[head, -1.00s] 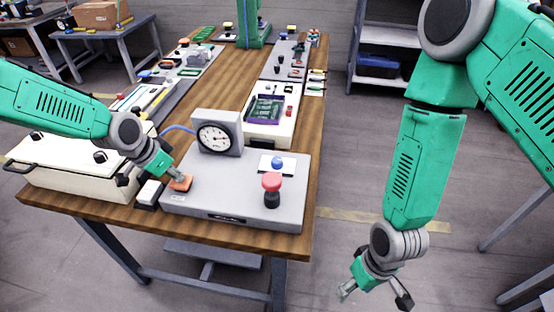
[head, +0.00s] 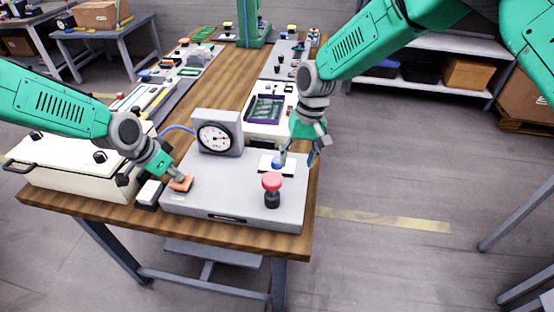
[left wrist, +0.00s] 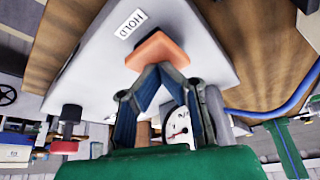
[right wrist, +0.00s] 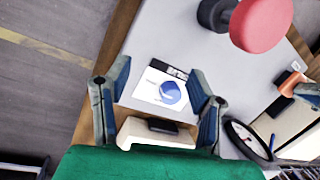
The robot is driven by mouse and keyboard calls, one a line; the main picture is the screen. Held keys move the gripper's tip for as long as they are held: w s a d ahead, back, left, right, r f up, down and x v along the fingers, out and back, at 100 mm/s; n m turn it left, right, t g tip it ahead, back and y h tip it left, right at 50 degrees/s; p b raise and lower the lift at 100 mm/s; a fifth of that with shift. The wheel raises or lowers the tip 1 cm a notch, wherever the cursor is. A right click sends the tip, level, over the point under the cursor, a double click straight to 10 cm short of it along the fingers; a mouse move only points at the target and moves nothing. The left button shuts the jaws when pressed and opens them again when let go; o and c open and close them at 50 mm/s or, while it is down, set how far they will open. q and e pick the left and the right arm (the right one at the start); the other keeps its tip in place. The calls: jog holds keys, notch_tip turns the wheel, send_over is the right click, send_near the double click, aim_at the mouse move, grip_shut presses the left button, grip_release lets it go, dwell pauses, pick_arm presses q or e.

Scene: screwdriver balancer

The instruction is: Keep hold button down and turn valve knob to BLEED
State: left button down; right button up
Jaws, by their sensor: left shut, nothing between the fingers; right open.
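The orange hold button (head: 183,184) is on the left of the grey panel box; in the left wrist view it (left wrist: 155,51) lies beside a HOLD label (left wrist: 130,24). My left gripper (head: 176,177) is shut and empty, its fingertips against the button. How far the button is pressed is hard to tell. The blue valve knob (head: 277,162) sits on a white plate. My right gripper (head: 298,160) is open, above and just right of the knob. In the right wrist view the knob (right wrist: 169,93) appears between the spread fingers. The plate's lettering is too small to read.
A red mushroom-topped post (head: 272,186) stands just in front of the knob plate. A round gauge (head: 215,137) stands at the back of the panel box (head: 225,195). A cream case (head: 80,170) is at the left. A tray unit (head: 265,115) lies behind.

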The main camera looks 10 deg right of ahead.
aim_at(277, 159)
jog(key=w+a+r+m+t+h, duration=0.1)
jog(key=w+a+r+m+h, duration=0.1)
jog(key=w+a+r+m, duration=0.3)
jog(key=shift+n, duration=0.7)
jog(key=f, duration=0.7)
jog(key=w+d+f, duration=0.1)
jog(key=f, duration=0.2)
jog(key=shift+d+f, duration=0.1)
jog(key=shift+f, duration=0.25)
jog(key=c, duration=1.1)
